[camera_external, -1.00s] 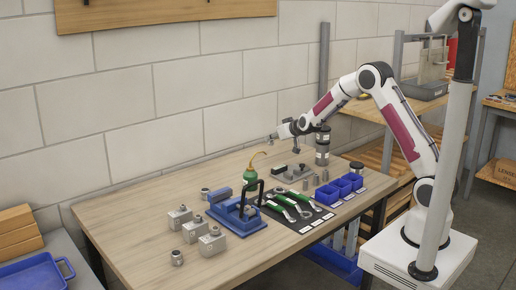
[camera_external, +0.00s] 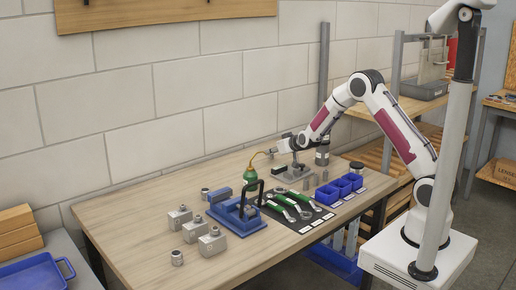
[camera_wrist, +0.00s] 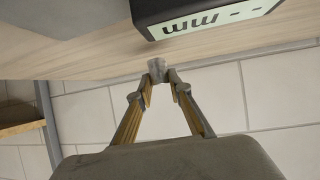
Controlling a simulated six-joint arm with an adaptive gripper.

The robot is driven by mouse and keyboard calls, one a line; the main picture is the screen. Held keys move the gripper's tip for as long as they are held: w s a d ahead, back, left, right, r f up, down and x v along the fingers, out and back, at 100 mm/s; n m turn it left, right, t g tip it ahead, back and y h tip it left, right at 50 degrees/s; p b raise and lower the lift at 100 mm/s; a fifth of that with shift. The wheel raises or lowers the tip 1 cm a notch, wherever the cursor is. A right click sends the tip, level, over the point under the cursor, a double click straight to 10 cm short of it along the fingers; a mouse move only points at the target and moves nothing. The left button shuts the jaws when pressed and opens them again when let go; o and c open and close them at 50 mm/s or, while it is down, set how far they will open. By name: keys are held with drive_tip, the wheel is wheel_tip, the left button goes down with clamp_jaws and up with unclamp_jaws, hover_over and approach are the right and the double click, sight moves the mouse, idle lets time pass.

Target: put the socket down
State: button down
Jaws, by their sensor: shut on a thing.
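My gripper (camera_external: 273,151) is low over the back of the workbench, behind the green oil can (camera_external: 251,174) and near the grey holder with upright posts. In the wrist view, my gripper (camera_wrist: 161,84) has its two fingertips on either side of a small grey metal socket (camera_wrist: 157,68) and is shut on it. The socket shows at the fingertips against the wooden bench top (camera_wrist: 95,62). I cannot tell whether it touches the bench. In the external view the socket is too small to make out clearly.
A dark block with a pale "mm" label (camera_wrist: 205,18) is close to the socket. The grey holder (camera_external: 292,174), blue bins (camera_external: 342,187), green-handled wrenches (camera_external: 290,207) and blue vise-like fixture (camera_external: 238,217) occupy the bench. The bench's back left (camera_external: 150,195) is clear. The wall is close behind.

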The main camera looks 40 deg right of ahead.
drive_tip(key=shift+f, duration=0.95)
drive_tip(key=shift+f, duration=0.15)
drive_tip(key=c, duration=1.8)
unclamp_jaws()
drive_tip(key=shift+c, duration=0.2)
drive_tip(key=shift+r, duration=0.2)
drive_tip(key=shift+v, duration=5.95)
drive_tip(key=shift+r, duration=0.1)
